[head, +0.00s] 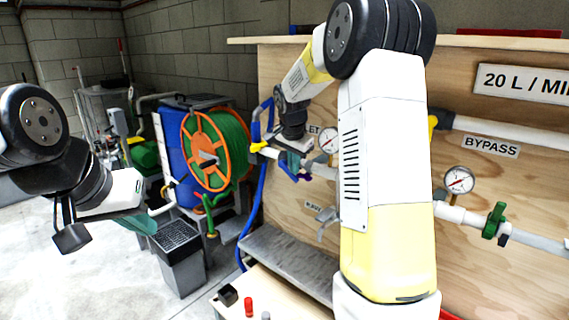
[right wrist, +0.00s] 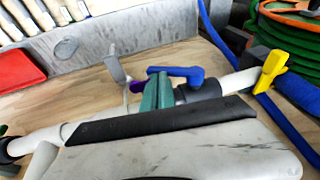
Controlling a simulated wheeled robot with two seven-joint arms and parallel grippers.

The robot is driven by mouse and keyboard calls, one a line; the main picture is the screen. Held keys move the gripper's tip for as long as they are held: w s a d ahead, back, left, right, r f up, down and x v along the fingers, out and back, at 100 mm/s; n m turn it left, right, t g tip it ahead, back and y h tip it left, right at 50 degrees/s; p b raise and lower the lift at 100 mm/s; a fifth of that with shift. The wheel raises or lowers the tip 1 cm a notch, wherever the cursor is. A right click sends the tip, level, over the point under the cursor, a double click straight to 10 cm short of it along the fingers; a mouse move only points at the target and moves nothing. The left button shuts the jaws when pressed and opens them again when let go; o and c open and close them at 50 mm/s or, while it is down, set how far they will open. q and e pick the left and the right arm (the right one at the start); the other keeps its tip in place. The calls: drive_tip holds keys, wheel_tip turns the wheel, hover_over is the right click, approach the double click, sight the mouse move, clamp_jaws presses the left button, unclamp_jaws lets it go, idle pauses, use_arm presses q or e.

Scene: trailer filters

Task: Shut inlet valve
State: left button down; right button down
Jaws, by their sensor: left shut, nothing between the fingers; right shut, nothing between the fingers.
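A blue lever handle (right wrist: 182,73) sits on the white inlet pipe (right wrist: 240,82) in the right wrist view. A label ending in "ET" (head: 314,129) shows above this pipe in the head view, partly covered by my right arm. My right gripper (head: 292,160) is shut; its teal fingertips (right wrist: 157,92) are right at the blue handle, but I cannot tell whether they touch it. My left gripper (head: 142,223) is shut and empty, held above the floor at the left.
A yellow handle (head: 258,148) sits further left on the same pipe. A pressure gauge (head: 328,140) is close to my right gripper. A green valve (head: 494,220) is at the right. A hose reel (head: 215,150) and grey bin (head: 178,258) stand left of the plywood panel.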

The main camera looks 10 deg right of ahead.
drive_tip(key=shift+s+f, duration=0.1)
drive_tip(key=shift+f, duration=0.3)
